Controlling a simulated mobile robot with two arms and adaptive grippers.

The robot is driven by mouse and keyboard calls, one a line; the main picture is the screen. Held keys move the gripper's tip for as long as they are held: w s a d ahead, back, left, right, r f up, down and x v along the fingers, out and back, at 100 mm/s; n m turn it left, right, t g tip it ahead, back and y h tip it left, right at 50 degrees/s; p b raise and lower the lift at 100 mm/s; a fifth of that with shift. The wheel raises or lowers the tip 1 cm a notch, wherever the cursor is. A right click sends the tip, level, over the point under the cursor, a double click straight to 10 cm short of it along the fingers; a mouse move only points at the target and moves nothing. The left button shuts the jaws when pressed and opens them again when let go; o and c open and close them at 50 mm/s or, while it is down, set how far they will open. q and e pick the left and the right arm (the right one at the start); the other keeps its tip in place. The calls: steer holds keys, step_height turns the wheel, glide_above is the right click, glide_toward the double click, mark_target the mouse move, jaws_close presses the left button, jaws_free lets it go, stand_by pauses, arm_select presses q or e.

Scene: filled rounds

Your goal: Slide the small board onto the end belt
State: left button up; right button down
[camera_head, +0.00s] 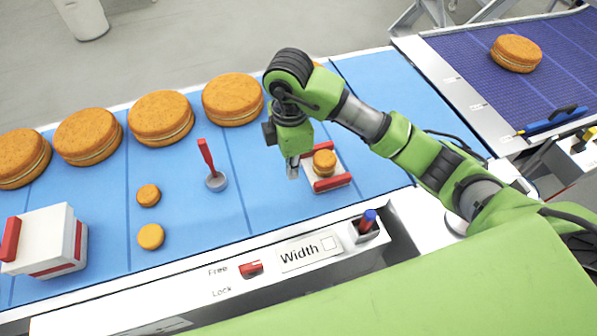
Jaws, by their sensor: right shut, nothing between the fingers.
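The small board (312,182) is a white plate with red bars along its edges, lying on the blue belt right of centre. A small orange round cake (324,163) sits on it. My right gripper (293,172) points down at the left side of the board, shut and empty; I cannot tell whether it touches the board. The end belt (460,50) is the purple-blue gridded belt at the upper right, with one large filled round (516,53) on it. My left gripper is not in view.
Several large rounds (162,117) line the far side of the blue belt (105,220). Two small rounds (148,195), a red-handled tool (211,168) and a white block with red parts (50,240) are at left. A Free/Lock switch (251,268) is in front.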

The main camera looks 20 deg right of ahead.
mark_target(307, 191)
step_height(307, 191, down, 8)
steer(key=p, duration=0.2)
steer(key=shift+s+f+p, duration=0.1)
steer(key=shift+f+p, duration=0.15)
steer(key=shift+p, duration=0.05)
steer(key=d+p, duration=0.2)
steer(key=d, duration=0.1)
steer(key=shift+f, duration=0.1)
steer(key=shift+d+f, duration=0.1)
steer(key=shift+d, duration=0.4)
